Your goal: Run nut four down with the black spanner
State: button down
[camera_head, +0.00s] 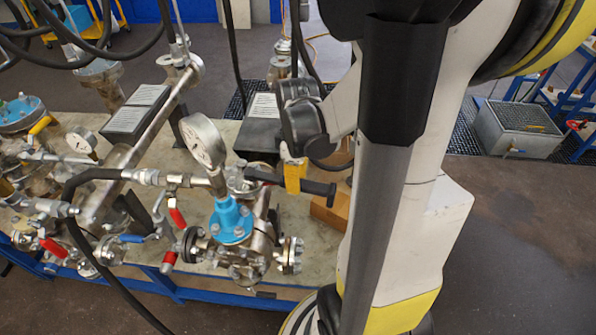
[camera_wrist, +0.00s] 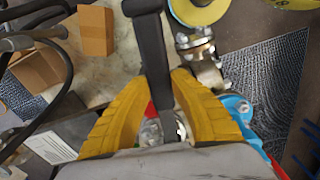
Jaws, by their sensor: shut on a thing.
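My gripper (camera_head: 294,176) has yellow fingers shut on the black spanner (camera_head: 318,188), and is above the bench beside the flanged vessel. In the wrist view the fingers (camera_wrist: 163,85) close on both sides of the spanner (camera_wrist: 153,45), whose handle points up the picture. The spanner's other end reaches left in the head view to a steel flange (camera_head: 240,186) on the vessel. In the wrist view this end lies over a bolted flange (camera_wrist: 150,131), partly hidden by my gripper. I cannot tell which nut is four, or whether the spanner sits on a nut.
A pressure gauge (camera_head: 205,143) stands close left of the spanner, above a blue flange (camera_head: 231,221). Black hoses and red-handled valves (camera_head: 177,216) crowd the left. A cardboard box (camera_head: 331,208) sits on the bench behind my arm. A grey bin (camera_head: 518,129) stands at right.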

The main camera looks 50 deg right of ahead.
jog(key=s+a+r+m+p, duration=0.1)
jog(key=a+r+m+p, duration=0.3)
jog(key=a+r, duration=0.1)
jog(key=shift+s+m, duration=0.25)
jog(key=shift+m, duration=0.05)
dwell(0.4)
dwell(0.6)
